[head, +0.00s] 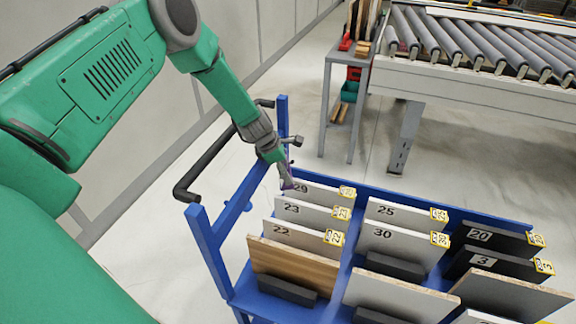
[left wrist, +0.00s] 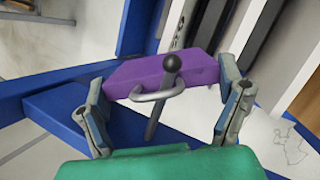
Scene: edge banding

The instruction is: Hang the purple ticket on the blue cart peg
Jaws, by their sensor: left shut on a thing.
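My left gripper (head: 287,184) is low beside the blue cart's corner post, at the left end of the board rows. In the left wrist view, its two fingers (left wrist: 164,98) are shut on the sides of the purple ticket (left wrist: 128,77). A grey metal loop (left wrist: 137,97) sticks out from the ticket's edge. A peg with a black ball tip (left wrist: 171,62) and a slanted grey shaft crosses the loop in that view. I cannot tell for certain whether the loop is around the shaft. In the head view only a sliver of purple shows at the fingertips. My right gripper is out of view.
The blue cart (head: 213,262) holds several numbered boards, such as board 23 (head: 300,211), with yellow tags. Its black handle (head: 205,168) is at the left. A roller conveyor (head: 480,55) and a grey side stand (head: 340,80) are behind. Floor between them is clear.

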